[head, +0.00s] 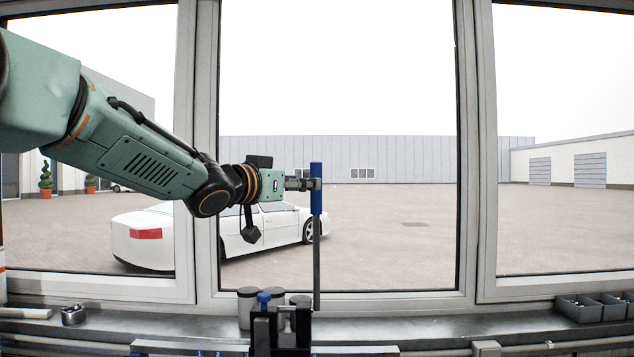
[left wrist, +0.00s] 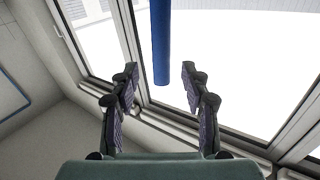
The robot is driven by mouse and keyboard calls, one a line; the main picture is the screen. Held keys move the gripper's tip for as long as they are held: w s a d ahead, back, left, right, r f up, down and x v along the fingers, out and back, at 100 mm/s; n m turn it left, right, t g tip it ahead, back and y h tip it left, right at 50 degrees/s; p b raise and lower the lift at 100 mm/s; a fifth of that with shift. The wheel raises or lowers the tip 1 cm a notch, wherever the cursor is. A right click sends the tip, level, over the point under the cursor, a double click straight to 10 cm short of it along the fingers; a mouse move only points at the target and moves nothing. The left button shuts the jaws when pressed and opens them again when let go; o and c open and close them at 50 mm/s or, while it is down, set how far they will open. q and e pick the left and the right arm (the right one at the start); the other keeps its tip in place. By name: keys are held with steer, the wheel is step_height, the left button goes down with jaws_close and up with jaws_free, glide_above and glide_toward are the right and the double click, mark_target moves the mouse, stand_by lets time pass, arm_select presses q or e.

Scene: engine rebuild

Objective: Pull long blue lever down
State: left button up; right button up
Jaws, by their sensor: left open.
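The long lever has a blue handle (head: 316,188) on a thin dark rod and stands upright in the head view, in front of the middle window. In the left wrist view its blue handle (left wrist: 161,45) hangs into the picture from the top, in line with the gap between my fingers. My left gripper (head: 312,184) is at the handle's height in the head view, with its fingertips at the handle. In the left wrist view the left gripper (left wrist: 160,75) is open, one finger on each side of the handle, with gaps visible. My right gripper is not in view.
A dark fixture with a small blue knob (head: 264,297) stands at the lever's foot, beside grey cylinders (head: 246,306). Grey bins (head: 579,308) stand at the right on the sill. A small metal part (head: 73,314) lies at the left. Space around the upper lever is free.

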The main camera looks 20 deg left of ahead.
arm_select(q)
steer(key=p, duration=0.2)
glide_above(317, 214)
steer(key=shift+a, duration=0.45)
steer(key=shift+w+d, duration=0.1)
steer(key=shift+d, duration=0.1)
steer(key=shift+d+r, duration=0.1)
steer(key=shift+d, duration=0.25)
steer(key=shift+s+a, duration=0.15)
steer(key=shift+s, duration=0.1)
steer(key=shift+c, duration=0.3)
steer(key=shift+w+a, duration=0.2)
steer(key=shift+a, duration=0.1)
steer(key=c, duration=0.3)
steer(key=shift+f, duration=0.2)
steer(key=shift+c, duration=0.8)
steer(key=shift+d+r, duration=0.15)
steer(key=shift+d, duration=0.2)
steer(key=c, duration=0.4)
steer(key=shift+a, duration=0.2)
jaws_close()
steer(key=shift+w, duration=0.1)
